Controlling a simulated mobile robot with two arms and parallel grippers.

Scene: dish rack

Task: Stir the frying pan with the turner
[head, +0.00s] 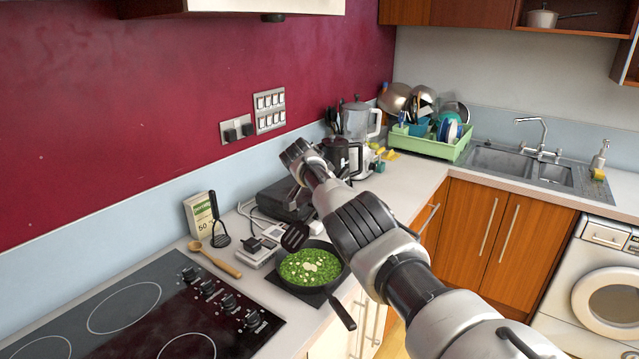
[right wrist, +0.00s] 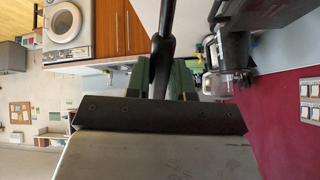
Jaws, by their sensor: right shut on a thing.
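The black frying pan (head: 330,246) holds green food with pale bits and sits on the counter right of the hob, its handle pointing down to the right. The turner's dark slotted head (head: 295,237) shows at the pan's far left rim; I cannot tell whether it touches the pan or food. My right gripper (head: 304,166) is above and beyond the pan, and my arm hides much of the turner's handle. In the right wrist view, the gripper (right wrist: 162,78) is shut on the turner's dark handle (right wrist: 164,35). My left gripper is not in view.
A wooden spoon (head: 216,261), another black utensil (head: 219,225) and a box (head: 200,218) lie or stand left of the pan. The black hob (head: 130,310) is at the lower left. A kettle (head: 340,157), blender (head: 358,122) and green dish rack (head: 438,148) stand farther back.

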